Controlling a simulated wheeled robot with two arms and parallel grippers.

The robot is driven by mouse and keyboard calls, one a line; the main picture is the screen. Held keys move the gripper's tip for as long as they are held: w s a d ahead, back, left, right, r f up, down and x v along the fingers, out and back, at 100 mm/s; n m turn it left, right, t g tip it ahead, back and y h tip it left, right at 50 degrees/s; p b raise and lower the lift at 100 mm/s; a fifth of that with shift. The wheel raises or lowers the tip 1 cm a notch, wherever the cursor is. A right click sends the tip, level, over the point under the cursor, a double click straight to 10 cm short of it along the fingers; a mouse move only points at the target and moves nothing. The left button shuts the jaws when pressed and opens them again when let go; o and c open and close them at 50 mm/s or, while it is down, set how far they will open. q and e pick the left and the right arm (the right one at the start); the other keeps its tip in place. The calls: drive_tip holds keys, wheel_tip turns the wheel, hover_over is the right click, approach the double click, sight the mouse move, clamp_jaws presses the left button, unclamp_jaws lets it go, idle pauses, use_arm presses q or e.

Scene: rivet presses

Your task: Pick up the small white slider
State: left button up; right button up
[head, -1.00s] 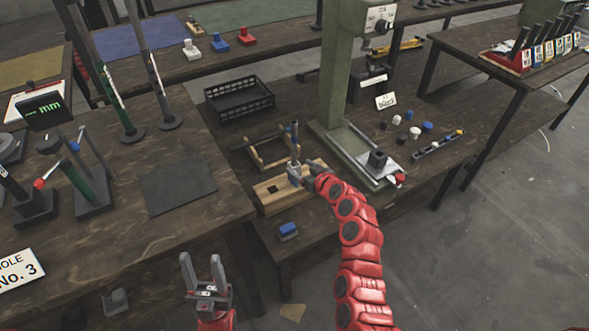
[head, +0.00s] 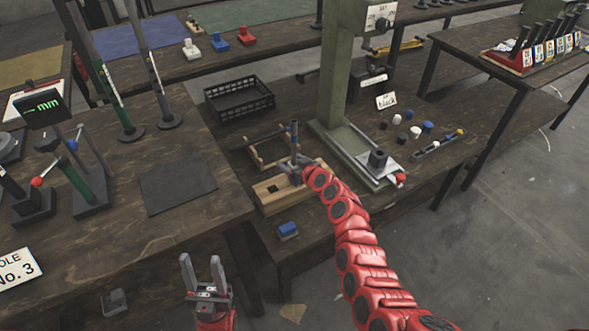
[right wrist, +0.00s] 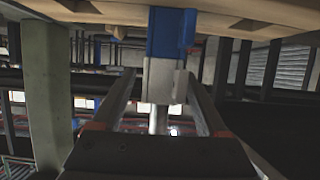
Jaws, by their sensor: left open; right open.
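Several small white, black and blue pieces lie by the green press; one white piece (head: 397,119) is nearest it. A larger white piece with a knob (head: 192,49) stands on the back table. I cannot tell which is the slider. My right gripper (head: 294,143) is above the wooden block (head: 280,200), left of the press. In the right wrist view its jaws (right wrist: 160,100) are open on either side of a blue and pale grey-white part (right wrist: 165,75); contact is unclear. My left gripper (head: 203,270) is open and empty at the lower front.
A green press (head: 338,90) stands right of the wooden block. A black crate (head: 240,100) and a wooden frame (head: 265,150) are behind it. A blue block (head: 287,231) lies in front. A dark mat (head: 178,186) lies on the left table.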

sight(296, 150)
clamp_jaws()
idle(0.4)
drive_tip(key=shift+r, duration=0.15)
drive_tip(key=shift+r, duration=0.25)
wheel_tip(296, 150, up, 6)
drive_tip(key=shift+f+p, duration=0.2)
drive_tip(key=shift+p, duration=0.75)
wheel_tip(296, 150, up, 22)
drive_tip(key=shift+f+p, duration=0.2)
drive_tip(key=shift+p, duration=0.15)
